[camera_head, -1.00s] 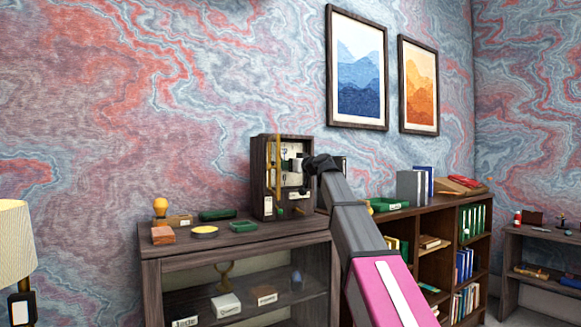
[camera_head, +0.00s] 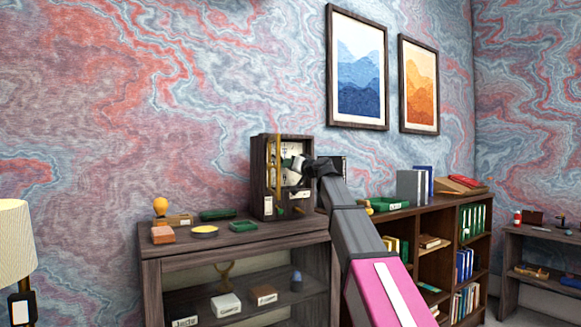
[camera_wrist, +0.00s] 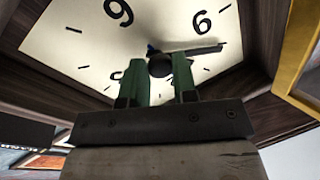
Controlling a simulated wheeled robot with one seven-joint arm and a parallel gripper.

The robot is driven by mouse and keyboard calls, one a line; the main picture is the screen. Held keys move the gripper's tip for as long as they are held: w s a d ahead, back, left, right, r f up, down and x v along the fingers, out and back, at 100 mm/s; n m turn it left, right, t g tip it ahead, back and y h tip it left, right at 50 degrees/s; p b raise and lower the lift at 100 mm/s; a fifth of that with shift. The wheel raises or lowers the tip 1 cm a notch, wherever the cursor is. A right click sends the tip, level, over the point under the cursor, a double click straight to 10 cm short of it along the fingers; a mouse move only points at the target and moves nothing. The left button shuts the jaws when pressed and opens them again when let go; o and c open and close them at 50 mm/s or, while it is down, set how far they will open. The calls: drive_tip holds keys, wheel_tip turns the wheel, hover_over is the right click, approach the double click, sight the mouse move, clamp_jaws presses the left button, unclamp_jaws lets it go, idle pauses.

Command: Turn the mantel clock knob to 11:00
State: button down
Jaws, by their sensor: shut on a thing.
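The mantel clock (camera_head: 263,180) is a dark wooden box with an open, gold-framed glass door (camera_head: 273,165), standing at the right end of the shelf top. In the wrist view its cream face (camera_wrist: 60,45) appears turned, with 9 at upper left and 6 at upper right. A long black hand (camera_wrist: 205,50) points right, a little past the 6 toward the lower right side. The round dark knob (camera_wrist: 160,64) is at the face's centre. My gripper (camera_wrist: 163,72) has its green fingers shut on the knob, one on each side. The fingers hide the lower numerals.
The gold door frame (camera_wrist: 300,65) stands close at the right in the wrist view. A green tray (camera_head: 243,226), a yellow dish (camera_head: 204,230) and a bulb-topped stamp (camera_head: 160,207) lie left of the clock. A bookcase (camera_head: 430,240) stands to the right.

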drive_tip(key=m+t, duration=0.1)
drive_tip(key=m, duration=0.5)
drive_tip(key=shift+s+f, duration=0.1)
drive_tip(key=shift+a+m+t+h, duration=0.1)
drive_tip(key=shift+m+t+h, duration=0.25)
drive_tip(key=shift+m, duration=1.05)
drive_tip(key=shift+m+t+h, duration=0.15)
drive_tip(key=shift+m+t, duration=0.3)
drive_tip(key=shift+m, duration=0.95)
drive_tip(key=c, duration=0.9)
unclamp_jaws()
drive_tip(key=shift+s, duration=0.1)
drive_tip(key=v, duration=1)
drive_tip(key=shift+s, duration=0.25)
drive_tip(key=shift+f, duration=0.15)
